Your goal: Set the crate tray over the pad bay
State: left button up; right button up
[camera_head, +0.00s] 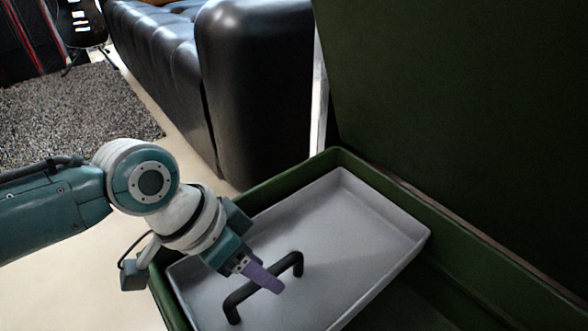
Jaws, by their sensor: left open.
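The crate tray (345,235) is a shallow light-grey tray with a black bar handle (262,290) standing up from its floor. It sits inside the left part of a green crate (505,268), near the top of the walls. My left gripper (263,277) is over the tray at the handle, with its purple fingertip beside or across the bar. The jaws are open; whether they straddle the bar cannot be told. No separate pad bay or mesh pads can be made out. My right gripper is not in view.
The crate's green lid (460,110) stands raised at the back right. A dark open space (415,300) lies in the crate right of the tray. A black leather sofa (255,90) stands behind, with a grey rug (75,110) at the far left.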

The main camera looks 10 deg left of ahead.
pick_arm(q)
jog(key=shift+c, duration=0.3)
grip_shut()
dwell(1.0)
